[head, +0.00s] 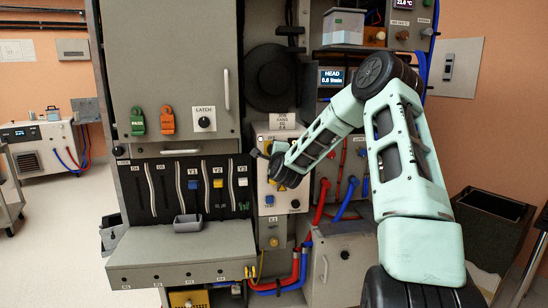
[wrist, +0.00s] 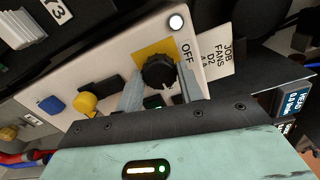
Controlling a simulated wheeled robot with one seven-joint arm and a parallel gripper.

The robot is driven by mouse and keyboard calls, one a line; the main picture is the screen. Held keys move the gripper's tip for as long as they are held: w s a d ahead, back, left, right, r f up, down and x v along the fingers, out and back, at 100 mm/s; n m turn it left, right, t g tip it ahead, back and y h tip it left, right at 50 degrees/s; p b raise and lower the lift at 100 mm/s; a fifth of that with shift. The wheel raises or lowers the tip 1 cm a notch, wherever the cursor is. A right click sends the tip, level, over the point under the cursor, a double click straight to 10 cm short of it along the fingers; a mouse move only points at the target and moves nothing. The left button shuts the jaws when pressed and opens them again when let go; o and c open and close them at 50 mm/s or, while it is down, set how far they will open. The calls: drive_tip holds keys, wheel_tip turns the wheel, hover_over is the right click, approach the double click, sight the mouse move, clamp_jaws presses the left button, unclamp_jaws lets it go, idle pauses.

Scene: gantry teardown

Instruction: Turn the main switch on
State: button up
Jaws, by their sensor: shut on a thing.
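The main switch appears as a black rotary knob (wrist: 158,72) on a yellow plate in the wrist view. OFF is printed beside the plate, and a white round lamp (wrist: 176,22) sits near that corner of the pale panel. My gripper (wrist: 161,88) has one finger on each side of the knob and is shut on it. In the head view my gripper (head: 273,163) is at the pale switch panel (head: 278,220), under a JOB FANS tag (head: 283,122). There my gripper and wrist hide most of the knob. I cannot read the knob's pointer.
A blue button (wrist: 51,104) and a yellow knob (wrist: 86,103) sit on the same panel. Slotted levers (head: 192,185) are to its left, above a grey ledge (head: 180,250). Red hoses (head: 318,214) and blue hoses (head: 347,204) run close at the right.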

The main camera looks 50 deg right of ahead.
drive_tip(key=shift+m, duration=0.4)
drive_tip(key=o, duration=1)
drive_tip(key=shift+s, duration=0.1)
drive_tip(key=b+v, duration=0.2)
drive_tip(key=v, duration=1.5)
drive_tip(key=shift+b, duration=0.4)
drive_tip(key=shift+a, duration=0.15)
